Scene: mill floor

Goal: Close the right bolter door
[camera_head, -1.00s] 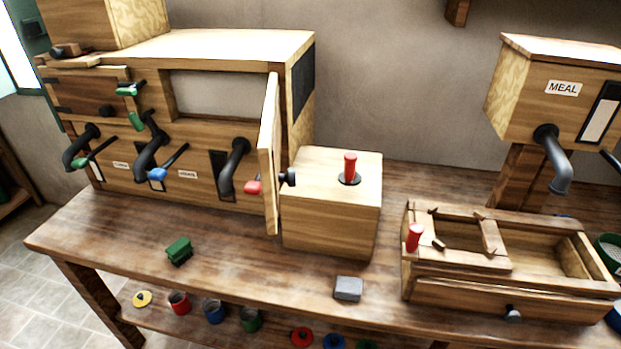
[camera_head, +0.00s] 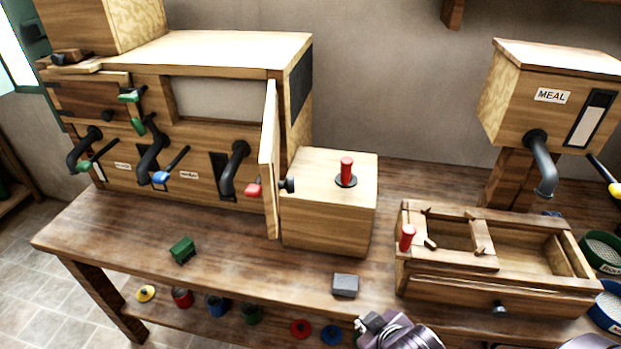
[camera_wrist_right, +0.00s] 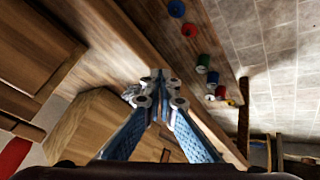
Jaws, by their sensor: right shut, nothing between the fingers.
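The right bolter door (camera_head: 269,160) is a wooden panel standing open, swung out from the bolter cabinet (camera_head: 120,160) and seen nearly edge-on. Its dark knob (camera_head: 288,185) sticks out to the right, close to the wooden box with the red handle. The opening (camera_head: 220,97) to the left of the door is uncovered. The left door (camera_head: 90,97) lies flat in the cabinet front. My right gripper (camera_wrist_right: 160,80) is shut and empty in the right wrist view, with the bench beyond it. Only parts of my own arm show at the bottom of the head view. My left gripper is not in view.
A wooden box (camera_head: 335,225) with a red handle (camera_head: 346,170) stands right of the door. A grey block (camera_head: 345,285) and a green block (camera_head: 183,249) lie on the bench front. A wooden tray frame (camera_head: 450,289) and the MEAL bin (camera_head: 550,95) stand at right.

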